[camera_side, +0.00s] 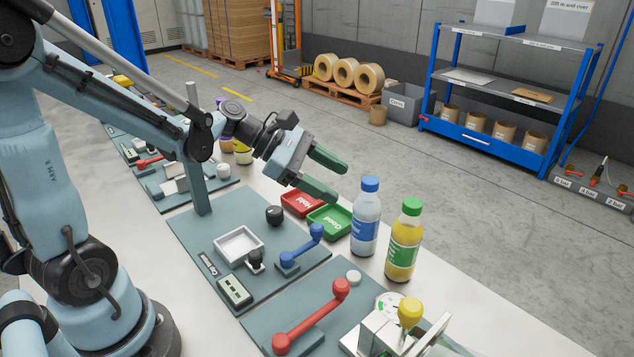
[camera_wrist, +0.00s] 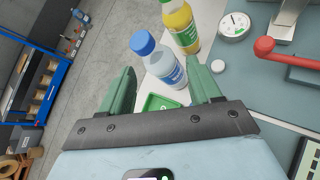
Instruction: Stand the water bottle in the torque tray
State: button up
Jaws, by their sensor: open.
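The water bottle (camera_side: 364,218) is clear with a blue cap and a blue label. It stands upright on the pale bench, left of the yellow juice bottle (camera_side: 404,243). My gripper (camera_side: 338,182) is open and empty, up and to the left of the water bottle. In the wrist view the water bottle (camera_wrist: 160,66) appears ahead, between the directions of the two fingers (camera_wrist: 162,76), apart from them. A white square tray (camera_side: 226,258) lies on the grey-green station board and looks empty; I cannot tell whether it is the torque tray.
A red tray (camera_side: 301,205) and a green tray (camera_side: 329,221) lie below my gripper. A blue lever (camera_side: 301,251), a red lever (camera_side: 312,316) and a round-dial device (camera_side: 388,304) stand on the boards. The juice bottle is close beside the water bottle.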

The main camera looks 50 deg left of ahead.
jog(key=s+a+f+m+g+y, duration=0.1)
jog(key=s+m+y, duration=0.7)
jog(key=m, duration=1.2)
jog(key=shift+s+a, duration=0.35)
jog(key=shift+s, duration=0.45)
jog(key=shift+s+a+r+m+y, duration=0.15)
jog(key=shift+a+m+y, duration=0.1)
jog(key=shift+m, duration=0.35)
jog(key=shift+s+a+f+m+y, duration=0.15)
jog(key=shift+m+y, duration=0.1)
jog(key=shift+m, duration=0.35)
jog(key=shift+r, duration=0.1)
